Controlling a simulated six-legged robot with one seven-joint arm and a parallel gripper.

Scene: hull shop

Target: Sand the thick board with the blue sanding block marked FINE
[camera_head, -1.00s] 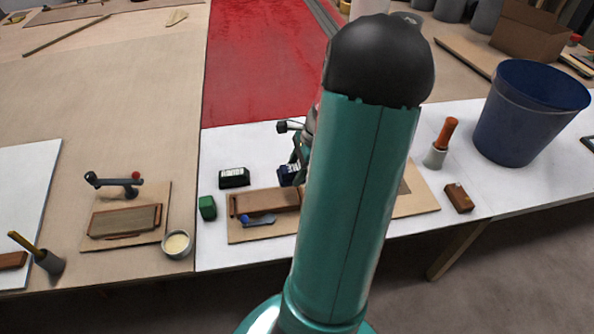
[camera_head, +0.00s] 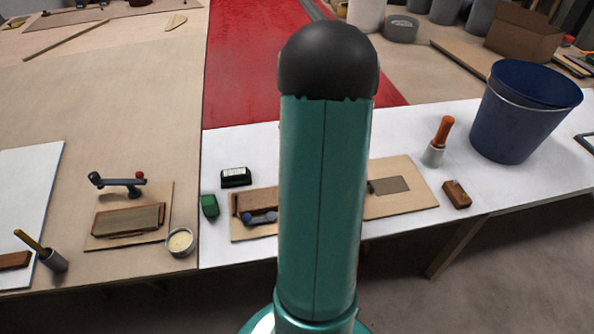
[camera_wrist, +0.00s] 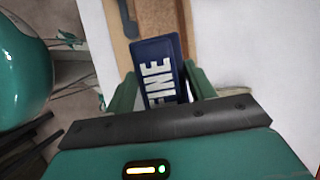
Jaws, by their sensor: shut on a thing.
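In the wrist view my gripper (camera_wrist: 161,82) is shut on the blue sanding block (camera_wrist: 158,68), with FINE in white letters facing the camera. A brown wooden surface (camera_wrist: 156,18) shows just beyond the block; I cannot tell whether they touch. In the head view a brown board (camera_head: 265,197) lies on a plywood base on the white table, its right part hidden behind my arm. Another brown board (camera_head: 128,220) lies on a base at the left; I cannot tell their thicknesses. My gripper and the block are hidden in the head view.
A dark block with a white label (camera_head: 236,178) and a green block (camera_head: 209,205) stand near the middle board. A tin (camera_head: 181,242), an orange-handled tool (camera_head: 441,135), a small brown block (camera_head: 456,194) and a blue bucket (camera_head: 520,120) are around. A grey plate (camera_head: 389,185) lies right of my arm.

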